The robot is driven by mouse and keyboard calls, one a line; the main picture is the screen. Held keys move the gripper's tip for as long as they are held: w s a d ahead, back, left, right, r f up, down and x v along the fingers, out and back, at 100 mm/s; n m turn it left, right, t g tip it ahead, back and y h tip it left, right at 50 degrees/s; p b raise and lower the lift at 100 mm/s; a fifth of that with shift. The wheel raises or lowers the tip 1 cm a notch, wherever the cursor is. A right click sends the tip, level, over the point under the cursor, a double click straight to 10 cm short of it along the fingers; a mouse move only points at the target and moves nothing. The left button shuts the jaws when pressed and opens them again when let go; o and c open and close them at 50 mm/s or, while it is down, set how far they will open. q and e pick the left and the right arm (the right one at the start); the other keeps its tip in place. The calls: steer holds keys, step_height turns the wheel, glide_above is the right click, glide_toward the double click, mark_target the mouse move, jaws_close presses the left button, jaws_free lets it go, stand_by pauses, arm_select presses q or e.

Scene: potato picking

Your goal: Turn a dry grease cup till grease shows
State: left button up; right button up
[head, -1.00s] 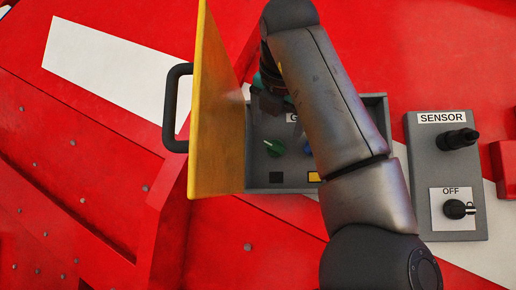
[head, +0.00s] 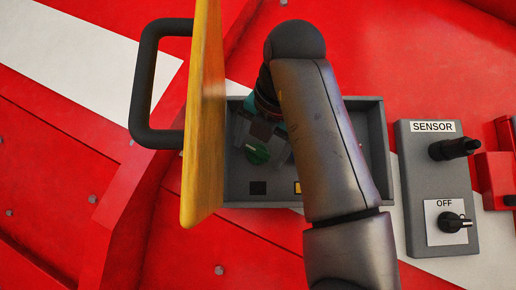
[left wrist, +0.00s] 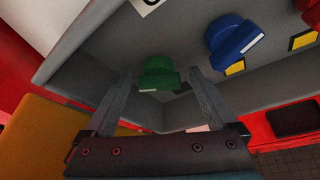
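A green grease cup (head: 257,152), a knob with a white-marked edge, sits in the open grey box (head: 377,140). It also shows in the left wrist view (left wrist: 158,72). My left gripper (head: 262,142) is at the green cup, fingers apart. In the left wrist view its fingertips (left wrist: 160,78) stand on either side of the cup, with gaps visible; contact cannot be told. A blue cup (left wrist: 232,38) is to the right. A black square (head: 258,188) lies below the green cup, and a yellow square (head: 298,187) is to its right. My right gripper is out of view.
A yellow lid (head: 203,120) with a black handle (head: 142,90) stands open at the box's left. My arm hides the box's middle. A grey SENSOR panel (head: 419,190) with a switch marked OFF is at right. A red part (left wrist: 309,9) shows past the blue cup.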

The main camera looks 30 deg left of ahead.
arm_select(q)
steer(key=c, duration=1.3)
